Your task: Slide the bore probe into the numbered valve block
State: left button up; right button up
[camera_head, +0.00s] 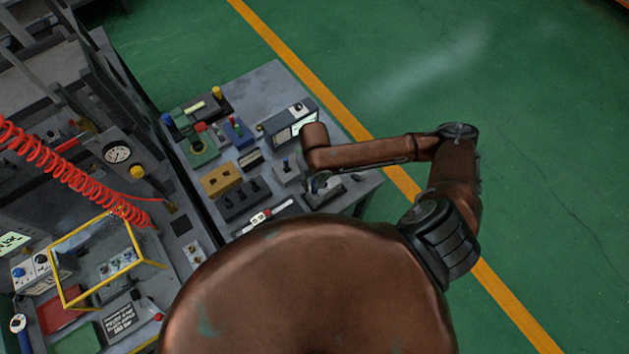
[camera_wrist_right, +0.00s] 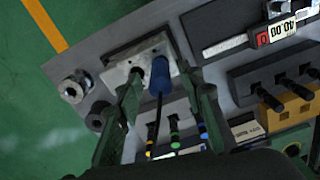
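A probe with a blue handle (camera_wrist_right: 160,76) and a thin dark rod shows between the two fingers of my right gripper (camera_wrist_right: 152,68) in the right wrist view. Its handle is close beside the right-hand finger, and a gap separates it from the left-hand finger. My right gripper looks open. A pale metal block (camera_wrist_right: 118,75) lies behind the fingertips and is partly hidden by them; no number on it is readable. In the head view, my right gripper (camera_head: 318,184) is small, at the bench's near right part. My left gripper is not in view.
A grey bench (camera_head: 262,82) holds several fixtures, including a yellow-tan block (camera_head: 220,180) and a display box (camera_head: 288,122). In the right wrist view, a round metal fitting (camera_wrist_right: 73,87) lies left of the pale block. Green floor (camera_head: 540,120) is clear to the right.

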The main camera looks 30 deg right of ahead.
jog(key=shift+r, duration=0.15)
notch_tip(320, 180, up, 12)
jog(key=shift+r, duration=0.15)
dwell(0.7)
